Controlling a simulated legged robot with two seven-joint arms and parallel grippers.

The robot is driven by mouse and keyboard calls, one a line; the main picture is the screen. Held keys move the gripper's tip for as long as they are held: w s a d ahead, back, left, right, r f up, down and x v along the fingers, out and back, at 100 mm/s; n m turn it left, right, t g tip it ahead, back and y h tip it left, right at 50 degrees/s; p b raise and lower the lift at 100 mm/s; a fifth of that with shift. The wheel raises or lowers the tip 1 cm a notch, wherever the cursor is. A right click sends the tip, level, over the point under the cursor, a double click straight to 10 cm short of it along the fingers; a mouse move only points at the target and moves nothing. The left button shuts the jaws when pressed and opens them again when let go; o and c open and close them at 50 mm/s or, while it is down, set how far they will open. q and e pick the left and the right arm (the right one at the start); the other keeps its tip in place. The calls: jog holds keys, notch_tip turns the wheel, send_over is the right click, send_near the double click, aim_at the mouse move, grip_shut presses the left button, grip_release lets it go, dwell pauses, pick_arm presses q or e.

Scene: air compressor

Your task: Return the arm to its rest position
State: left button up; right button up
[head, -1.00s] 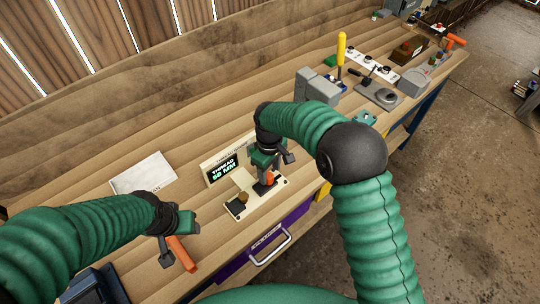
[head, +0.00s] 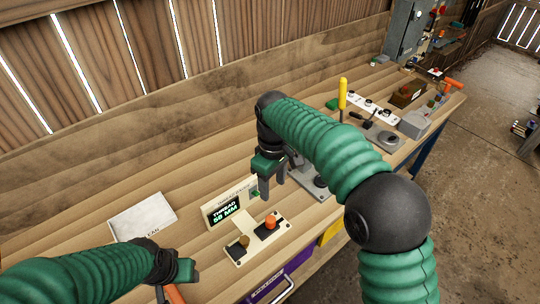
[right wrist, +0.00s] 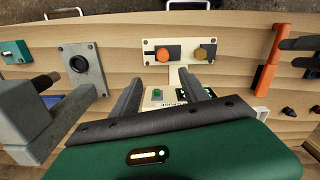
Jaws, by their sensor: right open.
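My right gripper (head: 272,192) is open and empty. It hangs above the bench, near the thread gauge (head: 228,211), whose display reads "THREAD 56 MM". The gauge's cream base holds an orange-topped piece (head: 271,222) and a brown knob (head: 243,241). In the right wrist view, the open fingers (right wrist: 167,92) point toward this base, with the orange piece (right wrist: 163,57) and brown knob (right wrist: 202,52) beyond them, apart from the fingers. My left gripper (head: 180,280) is low at the left, by an orange handle (head: 173,293). Its jaw state is unclear.
A white card (head: 141,217) lies at the left. A grey fixture (head: 312,180) stands partly behind my right arm. A yellow-handled tool (head: 343,95), a white panel (head: 370,108) and a grey block (head: 414,124) stand farther right. Bare bench lies behind the gauge.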

jog(key=s+d+f+m+t, duration=0.1)
jog(key=s+d+f+m, duration=0.3)
jog(key=s+d, duration=0.3)
jog(key=s+d+f+m+t, duration=0.1)
jog(key=s+d+f+m, duration=0.4)
jog(key=s+d, duration=0.3)
jog(key=shift+s+d+f+t, duration=0.25)
jog(key=shift+s+f, duration=0.2)
jog(key=shift+s, duration=1.8)
jog(key=shift+s, duration=0.1)
